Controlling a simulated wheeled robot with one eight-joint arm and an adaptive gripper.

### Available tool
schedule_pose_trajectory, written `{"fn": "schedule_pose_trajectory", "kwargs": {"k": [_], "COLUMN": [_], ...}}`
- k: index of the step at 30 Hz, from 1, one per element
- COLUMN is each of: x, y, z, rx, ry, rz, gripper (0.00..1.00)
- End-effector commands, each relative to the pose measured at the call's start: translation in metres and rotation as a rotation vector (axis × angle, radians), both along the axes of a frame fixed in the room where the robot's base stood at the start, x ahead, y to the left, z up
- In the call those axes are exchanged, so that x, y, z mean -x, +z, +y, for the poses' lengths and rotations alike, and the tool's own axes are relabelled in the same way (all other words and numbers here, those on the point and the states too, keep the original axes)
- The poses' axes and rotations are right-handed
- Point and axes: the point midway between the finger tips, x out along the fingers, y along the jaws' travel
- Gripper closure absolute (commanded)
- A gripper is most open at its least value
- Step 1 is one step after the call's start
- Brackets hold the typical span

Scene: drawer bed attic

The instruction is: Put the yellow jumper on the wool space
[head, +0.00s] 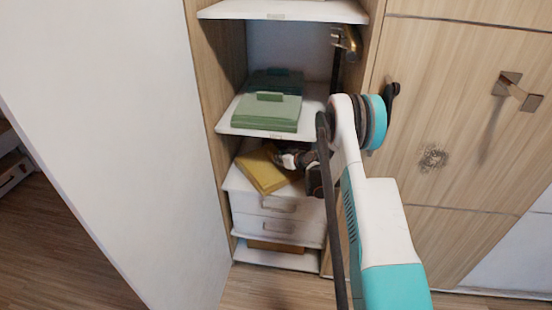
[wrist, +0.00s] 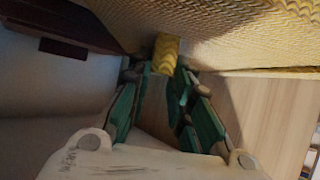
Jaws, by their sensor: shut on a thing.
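The yellow jumper (head: 262,172) is a flat folded piece above the white drawer unit in the cabinet, under the middle shelf. It sits at an angle, its left part towards the cabinet's left side. My gripper (head: 292,158) reaches in from the right and is shut on the jumper's edge. In the wrist view the fingers (wrist: 167,72) pinch a yellow fold, and the ribbed jumper (wrist: 225,35) spreads across the top. I cannot tell whether the jumper rests on the unit. The shelf-edge labels are too small to read, so I cannot tell which is the wool space.
Folded green clothes (head: 268,108) lie on the middle shelf (head: 228,127), just above my gripper. The top shelf (head: 240,10) looks bare in its visible part. A brown item (head: 275,246) lies on the bottom shelf (head: 290,262). A wooden door (head: 450,120) stands right, a white wall left.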

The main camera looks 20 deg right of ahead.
Motion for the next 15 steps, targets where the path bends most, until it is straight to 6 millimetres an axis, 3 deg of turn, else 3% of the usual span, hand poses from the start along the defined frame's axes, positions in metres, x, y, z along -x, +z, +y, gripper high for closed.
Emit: {"fn": "schedule_pose_trajectory", "kwargs": {"k": [9, 10, 12, 15], "x": [0.0007, 0.0009, 0.0009, 0.0008], "y": [-0.0019, -0.0026, -0.0023, -0.0022], "z": [-0.0007, -0.0008, -0.0008, -0.0008], "rx": [-0.001, 0.0, 0.0, 0.0], "ry": [0.0, 0.0, 0.0, 0.0], "rz": [-0.001, 0.0, 0.0, 0.0], "gripper": [1.0, 0.78, 0.62, 0.6]}}
